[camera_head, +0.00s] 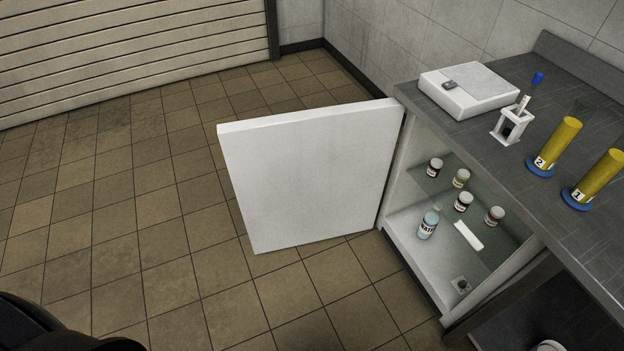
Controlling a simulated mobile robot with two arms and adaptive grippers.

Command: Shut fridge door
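The fridge door (308,180) is a white slab standing wide open. It swings out to the left from its hinge side at the far end of the fridge, under the grey counter. The open fridge (410,235) shows its white inside with a glass shelf. Several small capped jars, a pale blue bottle (428,224) and a white flat item (468,236) are inside. Neither gripper is in view. A dark rounded shape shows at the bottom left corner, apart from the door.
The grey counter (560,225) carries a white box-shaped device (468,90), a small white stand (512,125) and two yellow cylinders on blue bases, marked 2 (556,146) and 1 (597,180). The tiled floor (130,220) left of the door is clear. A slatted shutter (130,45) stands behind.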

